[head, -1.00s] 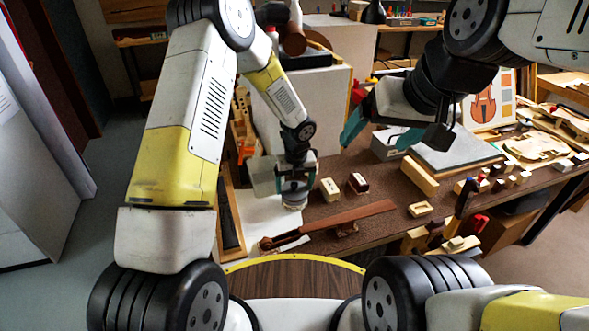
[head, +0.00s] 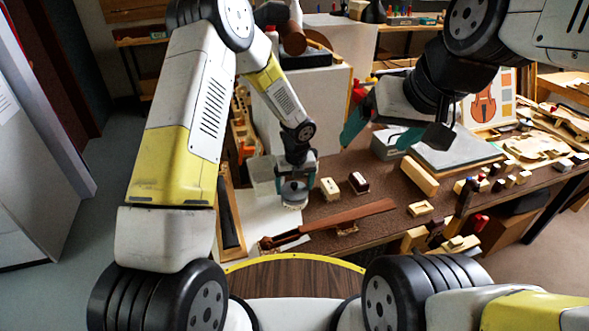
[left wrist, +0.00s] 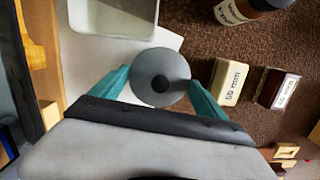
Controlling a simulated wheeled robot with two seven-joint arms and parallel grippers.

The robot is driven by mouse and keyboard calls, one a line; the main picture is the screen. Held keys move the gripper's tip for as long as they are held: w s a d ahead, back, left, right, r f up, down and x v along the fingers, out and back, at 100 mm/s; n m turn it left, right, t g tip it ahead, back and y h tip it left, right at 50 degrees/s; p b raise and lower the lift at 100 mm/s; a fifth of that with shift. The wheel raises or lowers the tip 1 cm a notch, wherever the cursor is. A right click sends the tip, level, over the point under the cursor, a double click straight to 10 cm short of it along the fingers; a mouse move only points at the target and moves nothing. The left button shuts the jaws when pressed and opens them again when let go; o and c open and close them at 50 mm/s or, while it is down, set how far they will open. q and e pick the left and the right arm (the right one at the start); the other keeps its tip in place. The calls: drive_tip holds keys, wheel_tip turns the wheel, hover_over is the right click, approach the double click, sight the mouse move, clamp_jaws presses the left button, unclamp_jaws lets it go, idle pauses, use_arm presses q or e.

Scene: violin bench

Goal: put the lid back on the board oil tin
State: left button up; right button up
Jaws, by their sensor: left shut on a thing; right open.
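A round grey disc with a dark centre, which looks like the tin's lid (left wrist: 160,77), sits between the teal fingertips of my left gripper (left wrist: 160,88). In the head view the left gripper (head: 295,178) points down at the bench, shut on this grey round piece (head: 293,189). A pale rim shows just under it, perhaps the board oil tin (head: 295,205). I cannot tell whether lid and tin touch. In the left wrist view the disc hides what is below it. My right gripper (head: 380,136) is open and empty, raised over the bench.
A cream block (head: 329,188) and a dark red block (head: 358,182) stand just right of the left gripper. A brown neck-shaped piece (head: 350,220) lies in front. A brown labelled bottle (left wrist: 252,8) and a pale tray (left wrist: 112,18) show in the left wrist view.

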idle(0.3)
use_arm(q)
drive_tip(key=o, duration=1.2)
drive_tip(key=shift+r, duration=0.1)
drive_tip(key=shift+r, duration=3.4)
clamp_jaws()
drive_tip(key=shift+f, duration=0.15)
